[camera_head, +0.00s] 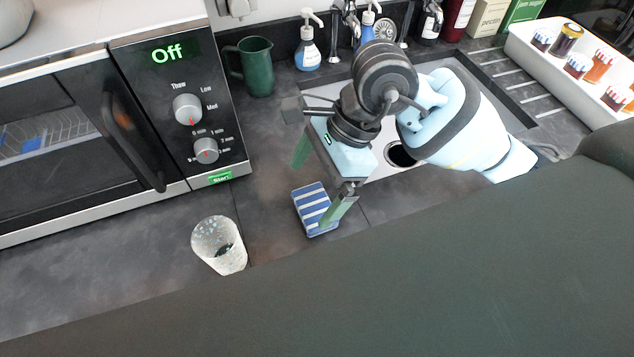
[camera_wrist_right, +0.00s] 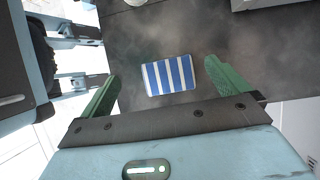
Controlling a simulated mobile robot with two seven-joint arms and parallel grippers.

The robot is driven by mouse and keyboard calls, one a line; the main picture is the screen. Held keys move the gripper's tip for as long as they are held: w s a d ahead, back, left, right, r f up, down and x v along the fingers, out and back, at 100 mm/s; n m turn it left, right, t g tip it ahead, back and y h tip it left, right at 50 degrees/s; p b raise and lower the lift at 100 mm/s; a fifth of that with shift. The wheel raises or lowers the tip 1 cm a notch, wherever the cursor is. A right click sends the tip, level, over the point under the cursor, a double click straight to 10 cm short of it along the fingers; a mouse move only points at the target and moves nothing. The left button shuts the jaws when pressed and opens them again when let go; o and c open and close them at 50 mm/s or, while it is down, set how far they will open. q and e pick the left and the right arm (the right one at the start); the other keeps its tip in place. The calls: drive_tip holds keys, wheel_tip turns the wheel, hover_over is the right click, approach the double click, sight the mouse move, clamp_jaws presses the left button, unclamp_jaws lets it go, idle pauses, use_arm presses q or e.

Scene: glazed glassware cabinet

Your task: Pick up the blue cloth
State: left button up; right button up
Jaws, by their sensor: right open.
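The blue cloth (camera_head: 312,207), a small folded piece with white stripes, lies flat on the dark counter between the microwave and the sink. It also shows in the right wrist view (camera_wrist_right: 168,75), beyond and between the fingertips. My right gripper (camera_head: 320,187) is open above the cloth, its green fingers apart. In the head view one finger covers part of the cloth's right side. In the right wrist view the fingers (camera_wrist_right: 160,85) are empty and do not visibly touch the cloth. My left gripper is not in view.
A speckled glass (camera_head: 219,246) stands left of the cloth. The microwave (camera_head: 190,110) reads "Off". A green mug (camera_head: 255,68) and a soap bottle (camera_head: 308,50) stand behind. The sink (camera_head: 378,165) lies to the right, and a white tray (camera_head: 560,95) with jars is at far right.

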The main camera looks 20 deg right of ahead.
sight(310, 206)
drive_tip(key=shift+w+d+f+h, duration=0.1)
drive_tip(key=shift+w+d+h, duration=0.05)
drive_tip(key=shift+d, duration=0.2)
drive_tip(key=shift+w+d+f+h, duration=0.1)
drive_tip(key=shift+d+h, duration=0.05)
drive_tip(key=shift+d, duration=0.5)
drive_tip(key=shift+s+x, duration=0.2)
drive_tip(key=shift+x, duration=0.65)
drive_tip(key=shift+w+x, duration=0.15)
drive_tip(key=shift+x, duration=1.35)
drive_tip(key=shift+w+x, duration=0.15)
drive_tip(key=shift+x, duration=1.4)
drive_tip(key=shift+d, duration=0.15)
drive_tip(key=c, duration=0.9)
